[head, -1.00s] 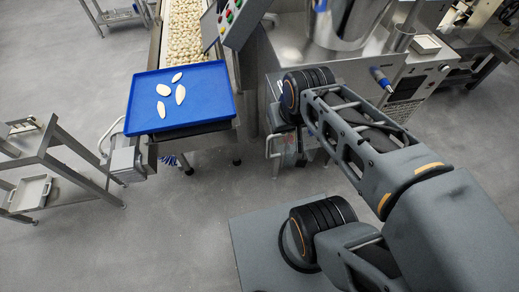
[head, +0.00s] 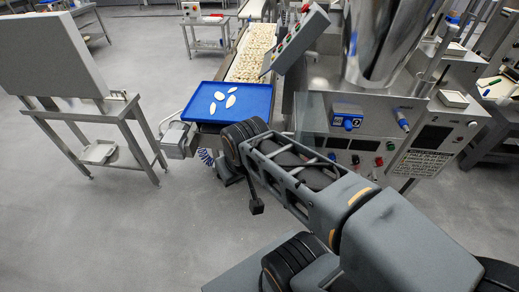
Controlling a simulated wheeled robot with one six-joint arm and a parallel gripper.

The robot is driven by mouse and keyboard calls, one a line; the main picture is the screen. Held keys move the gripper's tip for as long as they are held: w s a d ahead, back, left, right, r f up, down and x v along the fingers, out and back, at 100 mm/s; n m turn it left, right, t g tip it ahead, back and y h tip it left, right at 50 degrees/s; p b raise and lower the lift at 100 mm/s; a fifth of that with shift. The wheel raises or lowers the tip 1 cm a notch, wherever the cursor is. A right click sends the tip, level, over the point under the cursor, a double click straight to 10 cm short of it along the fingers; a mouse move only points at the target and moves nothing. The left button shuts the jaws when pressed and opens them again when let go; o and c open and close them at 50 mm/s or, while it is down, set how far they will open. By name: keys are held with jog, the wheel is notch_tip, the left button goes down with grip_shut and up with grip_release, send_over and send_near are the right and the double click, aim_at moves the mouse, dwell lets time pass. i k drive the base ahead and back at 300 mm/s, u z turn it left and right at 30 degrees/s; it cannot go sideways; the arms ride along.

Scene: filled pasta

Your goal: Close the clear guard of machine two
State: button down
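A steel machine (head: 335,155) with a shiny metal hopper (head: 378,45) stands right of the conveyor, behind my arm. Its front carries a blue fitting (head: 346,118) and small coloured knobs. A small black block hangs below that joint. My gripper's fingers do not show.
The blue tray (head: 199,116) with several pale pieces sits at the near end of the pasta conveyor (head: 253,62). A tilted control box (head: 297,38) juts over the conveyor's right side. A steel stand (head: 73,115) with a large grey panel is at left. The floor at lower left is clear.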

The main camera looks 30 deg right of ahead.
aim_at(292, 134)
jog(key=u, duration=0.45)
jog(key=i, duration=0.9)
jog(key=z, duration=0.55)
